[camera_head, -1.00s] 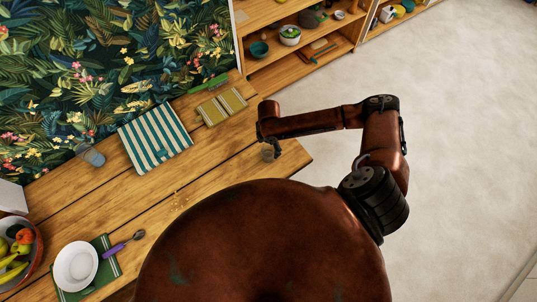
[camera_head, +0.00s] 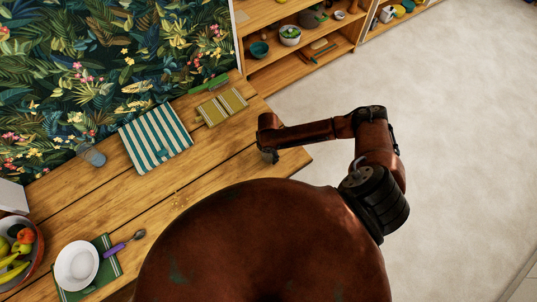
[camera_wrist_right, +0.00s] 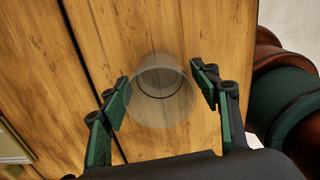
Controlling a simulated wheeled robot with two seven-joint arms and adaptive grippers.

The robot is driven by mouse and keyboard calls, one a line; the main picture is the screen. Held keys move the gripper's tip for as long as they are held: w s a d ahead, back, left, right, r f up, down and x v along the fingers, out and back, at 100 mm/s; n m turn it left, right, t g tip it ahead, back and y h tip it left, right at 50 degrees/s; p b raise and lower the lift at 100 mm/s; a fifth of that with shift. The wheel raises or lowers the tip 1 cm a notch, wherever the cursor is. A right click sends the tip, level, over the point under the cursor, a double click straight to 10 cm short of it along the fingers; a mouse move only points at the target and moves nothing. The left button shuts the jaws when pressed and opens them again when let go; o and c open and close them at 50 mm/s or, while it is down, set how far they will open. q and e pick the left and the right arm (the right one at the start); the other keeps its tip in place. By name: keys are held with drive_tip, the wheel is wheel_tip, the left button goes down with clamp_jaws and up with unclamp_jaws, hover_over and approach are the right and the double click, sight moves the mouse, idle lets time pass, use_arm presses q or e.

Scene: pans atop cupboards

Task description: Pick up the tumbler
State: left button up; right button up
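A clear glass tumbler (camera_wrist_right: 163,102) stands on the wooden table, seen from above in the right wrist view. My right gripper (camera_wrist_right: 163,88) is open, with one green-padded finger on each side of the tumbler. Small gaps seem to show between fingers and glass; I cannot tell how high the fingertips are. In the head view my right gripper (camera_head: 269,153) is over the table's right end, and it mostly hides the tumbler there. My left gripper is not in view.
On the table (camera_head: 150,195) lie a striped cloth (camera_head: 155,137), a yellow-green folded item (camera_head: 222,107) and a plate (camera_head: 76,266). Another glass (camera_head: 93,155) stands by the patterned wall. A fruit bowl (camera_head: 37,252) is at the left edge. Shelves (camera_head: 292,60) stand behind.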

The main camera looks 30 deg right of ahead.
drive_tip(key=c, duration=1.1)
drive_tip(key=shift+r, duration=0.1)
